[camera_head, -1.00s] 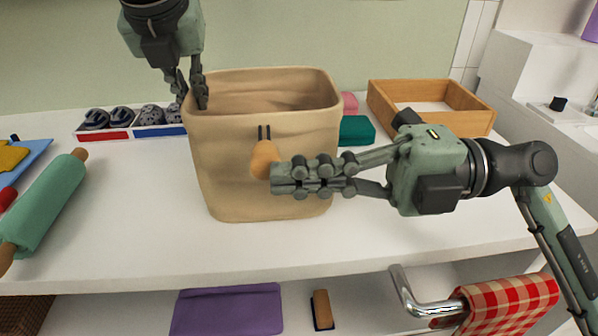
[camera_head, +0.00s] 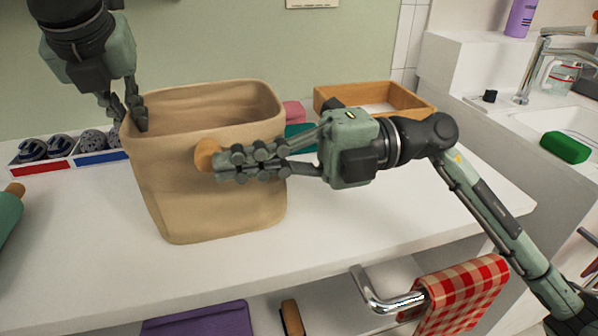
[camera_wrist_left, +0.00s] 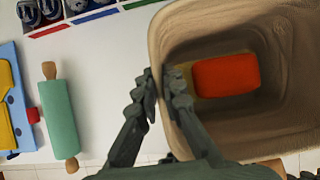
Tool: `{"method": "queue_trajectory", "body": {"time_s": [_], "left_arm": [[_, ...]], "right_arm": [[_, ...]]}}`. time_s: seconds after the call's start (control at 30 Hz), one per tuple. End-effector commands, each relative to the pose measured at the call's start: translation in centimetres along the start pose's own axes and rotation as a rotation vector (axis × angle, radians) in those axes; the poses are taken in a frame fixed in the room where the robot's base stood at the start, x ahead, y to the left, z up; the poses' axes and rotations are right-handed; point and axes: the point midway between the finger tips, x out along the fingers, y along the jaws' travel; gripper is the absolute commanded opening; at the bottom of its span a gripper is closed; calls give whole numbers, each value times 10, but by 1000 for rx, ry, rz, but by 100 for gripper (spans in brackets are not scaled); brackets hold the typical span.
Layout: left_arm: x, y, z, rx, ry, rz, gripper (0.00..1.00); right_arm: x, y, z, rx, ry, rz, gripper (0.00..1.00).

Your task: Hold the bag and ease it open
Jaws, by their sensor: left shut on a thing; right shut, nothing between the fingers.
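The tan fabric bag (camera_head: 205,215) stands upright on the white counter with its top open. My left gripper (camera_head: 137,122) is shut on the bag's left rim, with one finger inside and one outside; the left wrist view shows this grip (camera_wrist_left: 163,85). In that view an orange-red block (camera_wrist_left: 226,76) lies inside the bag, with something yellow beside it. A wooden toggle (camera_head: 206,154) is at the bag's front. My right gripper (camera_head: 222,166) is shut and empty in front of the bag, its tips beside the toggle. Whether they touch it I cannot tell.
A wooden tray (camera_head: 350,98) and a teal block (camera_head: 300,138) are behind and right of the bag. A compartment tray (camera_head: 85,160) stands left. A green rolling pin (camera_wrist_left: 62,118) lies further left. A checked towel (camera_head: 465,290) hangs from a rail in front. Counter right of the bag is clear.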

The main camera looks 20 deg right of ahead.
Motion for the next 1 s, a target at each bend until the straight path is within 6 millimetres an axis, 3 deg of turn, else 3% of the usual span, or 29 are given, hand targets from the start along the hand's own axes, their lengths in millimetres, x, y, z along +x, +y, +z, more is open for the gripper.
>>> {"method": "queue_trajectory", "body": {"time_s": [0.23,0.6,0.8,1.0], "left_arm": [[0,-2,-2,6,2,-5,0],[0,-1,-1,3,1,-2,0],[0,-1,0,2,0,-1,0],[0,0,0,1,0,-1,0]], "right_arm": [[-9,-2,-38,3,3,-5,0],[-88,-1,-37,4,2,-2,0],[-107,0,-37,2,4,-1,0],[-109,0,-38,1,5,-1,0]]}}
